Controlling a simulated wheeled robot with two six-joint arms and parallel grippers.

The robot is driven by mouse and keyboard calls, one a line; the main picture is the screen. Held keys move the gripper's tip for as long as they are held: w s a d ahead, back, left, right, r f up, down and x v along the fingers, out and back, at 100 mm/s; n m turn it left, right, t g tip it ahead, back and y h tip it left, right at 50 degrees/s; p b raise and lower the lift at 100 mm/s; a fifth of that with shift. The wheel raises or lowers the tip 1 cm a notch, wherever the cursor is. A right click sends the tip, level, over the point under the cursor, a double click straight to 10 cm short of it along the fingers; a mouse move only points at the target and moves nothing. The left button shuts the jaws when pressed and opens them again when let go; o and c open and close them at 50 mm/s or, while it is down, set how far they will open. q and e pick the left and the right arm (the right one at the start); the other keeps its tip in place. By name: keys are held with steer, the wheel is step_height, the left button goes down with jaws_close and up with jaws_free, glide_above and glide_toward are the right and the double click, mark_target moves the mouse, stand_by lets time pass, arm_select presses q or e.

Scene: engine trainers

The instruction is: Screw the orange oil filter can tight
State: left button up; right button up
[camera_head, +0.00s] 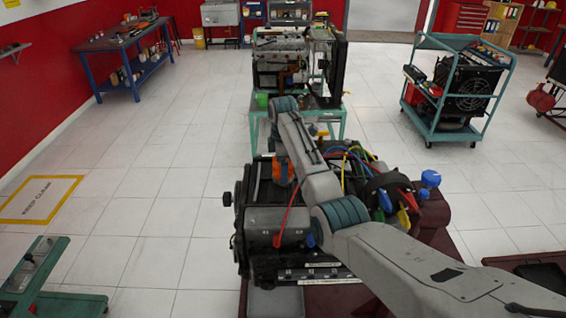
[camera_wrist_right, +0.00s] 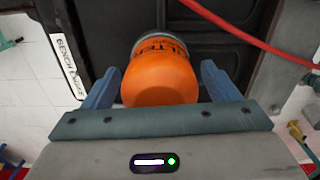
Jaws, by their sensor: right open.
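The orange oil filter can (camera_wrist_right: 160,75) is in the middle of the right wrist view, its rounded end towards me and its far end at a dark metal ring on the engine. Its lettering is partly visible. My right gripper (camera_wrist_right: 160,68) is open, with one blue finger on each side of the can. I cannot tell whether either finger touches it. In the head view the can (camera_head: 280,173) shows as a small orange patch beside my right arm on the engine trainer (camera_head: 275,217). My right arm hides much of that area. My left gripper is not in view.
A red hose (camera_wrist_right: 250,38) passes close to the can on the right. Another engine trainer (camera_head: 282,62) stands behind on a teal stand. A teal cart (camera_head: 455,85) with an engine is at the back right. Open tiled floor lies on the left.

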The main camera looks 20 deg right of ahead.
steer(key=shift+f, duration=0.2)
steer(key=c, duration=1)
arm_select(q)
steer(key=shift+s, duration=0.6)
